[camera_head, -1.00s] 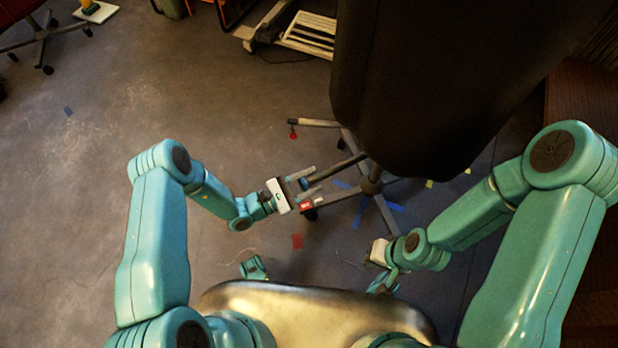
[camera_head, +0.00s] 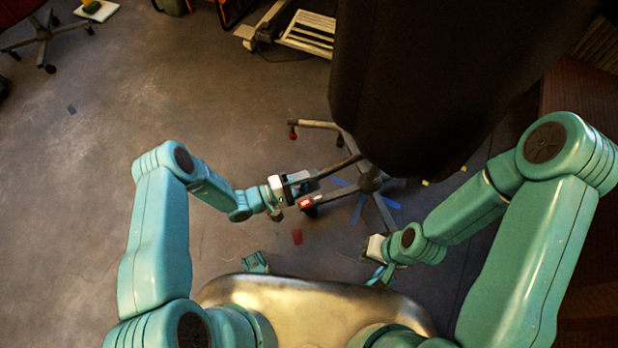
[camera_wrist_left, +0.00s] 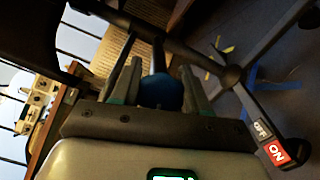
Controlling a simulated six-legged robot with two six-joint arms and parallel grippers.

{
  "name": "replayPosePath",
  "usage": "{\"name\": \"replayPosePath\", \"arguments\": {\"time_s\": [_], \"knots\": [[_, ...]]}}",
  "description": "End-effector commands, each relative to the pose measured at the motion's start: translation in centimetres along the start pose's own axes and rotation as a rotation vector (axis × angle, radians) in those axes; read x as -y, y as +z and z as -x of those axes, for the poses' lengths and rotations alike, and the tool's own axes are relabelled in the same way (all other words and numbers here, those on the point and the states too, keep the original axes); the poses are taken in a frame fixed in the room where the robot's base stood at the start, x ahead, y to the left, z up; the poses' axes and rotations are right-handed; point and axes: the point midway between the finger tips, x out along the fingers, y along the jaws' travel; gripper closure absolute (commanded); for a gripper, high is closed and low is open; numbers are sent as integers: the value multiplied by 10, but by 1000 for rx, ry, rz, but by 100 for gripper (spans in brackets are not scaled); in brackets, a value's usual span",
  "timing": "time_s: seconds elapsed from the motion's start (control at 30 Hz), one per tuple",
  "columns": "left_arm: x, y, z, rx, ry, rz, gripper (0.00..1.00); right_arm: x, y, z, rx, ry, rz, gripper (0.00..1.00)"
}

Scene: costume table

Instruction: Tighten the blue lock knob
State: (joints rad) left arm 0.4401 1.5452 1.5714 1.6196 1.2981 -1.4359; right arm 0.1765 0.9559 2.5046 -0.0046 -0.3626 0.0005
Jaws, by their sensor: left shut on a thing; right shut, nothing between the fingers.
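The blue lock knob (camera_wrist_left: 161,92) sits between the two fingers of my left gripper (camera_wrist_left: 160,68) in the left wrist view. It is round and at the end of a dark bar (camera_wrist_left: 158,50). My left gripper (camera_head: 304,184) is shut on it; in the head view the fingers hide the knob. The bar (camera_head: 342,165) runs from there to the right, toward the hub of the legged base. My right gripper (camera_head: 376,248) is low in the middle right, apart from the knob; it is shut and empty, its fingertips hard to make out.
A large black panel (camera_head: 420,80) hangs over the legged base (camera_head: 369,183) and hides part of it. A red and white OFF/ON label (camera_wrist_left: 277,152) is near the gripper. Open floor lies left.

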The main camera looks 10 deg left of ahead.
Motion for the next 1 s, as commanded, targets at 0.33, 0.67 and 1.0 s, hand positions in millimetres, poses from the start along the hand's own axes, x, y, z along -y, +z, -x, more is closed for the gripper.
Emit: {"name": "replayPosePath", "arguments": {"time_s": [0.33,0.67,1.0], "knots": [[0,0,0,0,-15,-100,86,2,1,5,2,0,2,100],[0,0,0,0,-17,-111,86,2,1,5,1,0,1,100],[0,0,0,0,-16,-110,31,2,1,5,1,0,1,100]]}}
